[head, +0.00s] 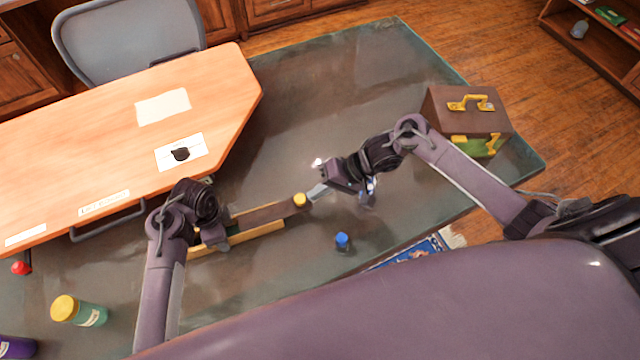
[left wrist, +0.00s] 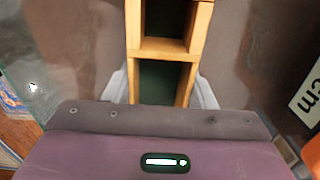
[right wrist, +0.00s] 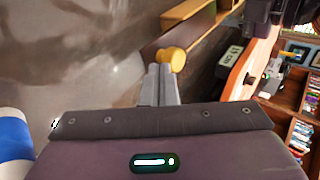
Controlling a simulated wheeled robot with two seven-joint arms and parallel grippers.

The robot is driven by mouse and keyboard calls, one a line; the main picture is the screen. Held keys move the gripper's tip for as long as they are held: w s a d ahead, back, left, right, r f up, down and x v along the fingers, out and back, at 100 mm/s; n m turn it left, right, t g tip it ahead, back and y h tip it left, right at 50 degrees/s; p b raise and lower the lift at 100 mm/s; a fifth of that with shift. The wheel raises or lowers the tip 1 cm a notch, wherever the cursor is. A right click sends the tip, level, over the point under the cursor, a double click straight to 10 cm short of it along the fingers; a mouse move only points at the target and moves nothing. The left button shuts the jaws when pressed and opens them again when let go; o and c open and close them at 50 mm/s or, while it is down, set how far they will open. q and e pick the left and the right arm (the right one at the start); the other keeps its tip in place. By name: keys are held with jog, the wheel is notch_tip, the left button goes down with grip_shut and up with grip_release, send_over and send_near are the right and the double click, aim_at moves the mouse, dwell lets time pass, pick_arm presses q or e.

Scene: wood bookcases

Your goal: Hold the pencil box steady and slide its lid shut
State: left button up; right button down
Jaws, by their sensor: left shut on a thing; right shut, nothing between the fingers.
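The pencil box, a long light-wood box (head: 268,230), lies on the dark glass table. Its brown lid (head: 270,212) has a round yellow knob (head: 300,200) at the right end. In the left wrist view, open green-floored compartments with a wooden divider (left wrist: 165,46) show. My left gripper (head: 213,238) is shut on the box's left part, with fingers on both outer sides. My right gripper (head: 317,191) is shut and empty, its tips right beside the knob. In the right wrist view the knob (right wrist: 173,58) stands just beyond the fingertips (right wrist: 160,72); I cannot tell whether they touch.
A blue-capped item (head: 342,241) stands on the table in front of the box. A brown case with yellow handles (head: 465,122) is at the right. A yellow-capped jar (head: 78,311) is at the lower left. An orange wooden surface (head: 110,150) fills the back left.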

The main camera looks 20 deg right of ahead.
aim_at(285, 213)
jog(key=shift+a, duration=0.1)
jog(key=a, duration=0.8)
jog(key=shift+a, duration=0.3)
pick_arm(q)
jog(key=shift+d, duration=0.1)
pick_arm(e)
jog(key=shift+a, duration=0.1)
pick_arm(q)
jog(key=shift+d, duration=0.1)
pick_arm(e)
jog(key=shift+s, duration=0.1)
pick_arm(q)
jog(key=o, duration=1.2)
jog(key=shift+a, duration=0.2)
jog(key=shift+o, duration=0.2)
pick_arm(e)
jog(key=v, duration=1)
jog(key=shift+d, duration=0.2)
